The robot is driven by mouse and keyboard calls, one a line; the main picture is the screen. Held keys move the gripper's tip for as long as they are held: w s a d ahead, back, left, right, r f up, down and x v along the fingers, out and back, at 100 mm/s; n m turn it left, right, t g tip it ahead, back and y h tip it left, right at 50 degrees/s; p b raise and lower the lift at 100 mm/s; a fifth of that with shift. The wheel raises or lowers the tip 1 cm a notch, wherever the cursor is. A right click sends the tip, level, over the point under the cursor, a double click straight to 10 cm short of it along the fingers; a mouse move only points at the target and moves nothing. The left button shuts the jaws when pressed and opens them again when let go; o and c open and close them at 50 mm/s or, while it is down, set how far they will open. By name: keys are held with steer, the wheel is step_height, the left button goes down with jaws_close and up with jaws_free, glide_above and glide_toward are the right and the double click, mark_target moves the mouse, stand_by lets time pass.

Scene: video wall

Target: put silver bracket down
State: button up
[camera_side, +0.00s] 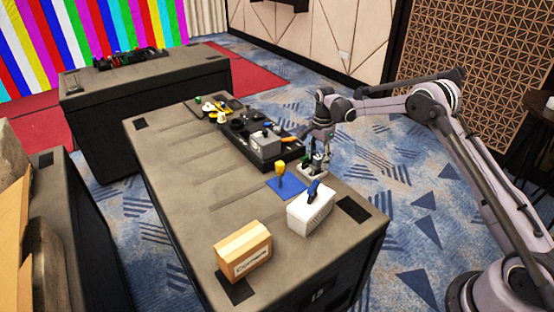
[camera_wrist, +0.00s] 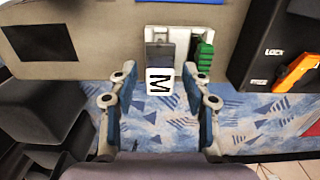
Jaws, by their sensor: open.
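My gripper (camera_side: 318,150) is above the near right edge of the table, with its arm reaching in from the right. In the wrist view my gripper (camera_wrist: 159,72) has its two fingers wide apart. Beyond and between the fingertips is a white block marked M (camera_wrist: 159,82), with a grey piece (camera_wrist: 159,52) directly behind it. They are at a pale silver-white holder (camera_wrist: 178,34) on the table edge. A green ridged piece (camera_wrist: 203,56) sits on its right side. I cannot tell which part is the silver bracket, or whether a finger touches anything.
A blue mat (camera_side: 291,188) with a yellow-handled item (camera_side: 280,170) and a white box (camera_side: 316,216) are close by. A black tray (camera_side: 237,139) holds a grey box and an orange tool (camera_wrist: 295,72). A cardboard box (camera_side: 243,252) stands nearer. The table's left side is clear.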

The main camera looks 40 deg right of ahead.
steer(key=s+a+r+n+t, duration=0.1)
steer(key=s+a+r+n, duration=0.15)
steer(key=r, duration=0.85)
steer(key=s+a+r+n+t, duration=0.15)
steer(key=s+r, duration=0.25)
steer(key=r, duration=0.6)
steer(key=s+a+r+n+t, duration=0.1)
steer(key=s+a+r+n, duration=0.15)
steer(key=s+n, duration=0.4)
steer(key=s+a+r+n+t, duration=0.1)
steer(key=s+a+n+t, duration=0.2)
steer(key=s, duration=0.7)
steer(key=s+a+f+n, duration=0.3)
steer(key=s+f+n, duration=0.1)
steer(key=s, duration=0.4)
steer(key=shift+s+f+t, duration=0.15)
steer(key=shift+t, duration=0.2)
